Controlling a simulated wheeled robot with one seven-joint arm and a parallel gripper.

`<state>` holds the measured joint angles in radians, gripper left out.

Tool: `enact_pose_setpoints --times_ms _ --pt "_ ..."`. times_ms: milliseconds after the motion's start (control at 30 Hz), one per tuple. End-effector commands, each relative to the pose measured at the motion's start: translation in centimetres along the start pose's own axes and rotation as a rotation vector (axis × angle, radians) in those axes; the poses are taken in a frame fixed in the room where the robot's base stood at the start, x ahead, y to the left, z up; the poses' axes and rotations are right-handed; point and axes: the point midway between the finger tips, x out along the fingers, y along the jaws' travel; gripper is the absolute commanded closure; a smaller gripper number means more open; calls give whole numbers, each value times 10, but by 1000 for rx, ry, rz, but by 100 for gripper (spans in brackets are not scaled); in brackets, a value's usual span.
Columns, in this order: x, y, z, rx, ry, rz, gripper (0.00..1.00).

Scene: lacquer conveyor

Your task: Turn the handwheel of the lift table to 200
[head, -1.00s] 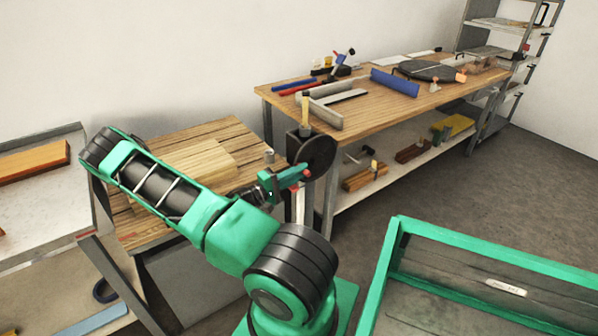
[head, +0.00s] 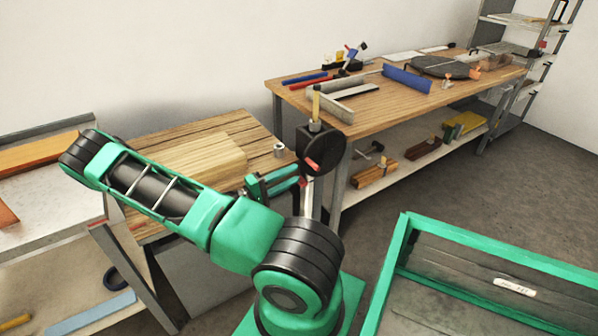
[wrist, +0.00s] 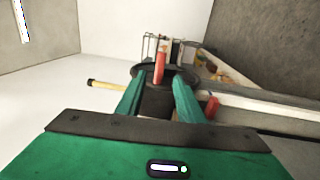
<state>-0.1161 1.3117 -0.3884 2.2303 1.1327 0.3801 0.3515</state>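The handwheel (head: 330,148) is a dark disc on the right side of the lift table (head: 185,127), which has a wooden top. Its red grip (head: 313,165) sticks out from the disc's lower left in the head view. My gripper (head: 299,176) is open, its two green fingers apart, just left of the red grip. In the wrist view the red grip (wrist: 159,68) shows upright beyond and between my fingertips (wrist: 157,85), with the wheel (wrist: 180,74) behind it. Nothing is held. No scale reading is legible.
A wooden block (head: 195,158) and a small metal cylinder (head: 279,149) are on the lift table. A yellow handle (head: 316,103) rises above the wheel. A cluttered workbench (head: 400,110) stands behind right, and a green-framed bin (head: 480,270) at front right.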

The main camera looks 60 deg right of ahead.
Motion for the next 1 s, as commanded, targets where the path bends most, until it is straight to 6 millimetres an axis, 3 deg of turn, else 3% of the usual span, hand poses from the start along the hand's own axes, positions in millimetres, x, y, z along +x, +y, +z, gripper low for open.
enact_pose_setpoints --times_ms 200,567,700,867,1000 --pt "-26 0 0 -1 0 0 66" --pt "-31 0 1 -1 -2 0 66" --pt "-31 -2 1 -27 -2 3 97" --pt "-34 -16 2 -223 -7 24 100" --pt "-36 -34 3 -521 -22 53 100"
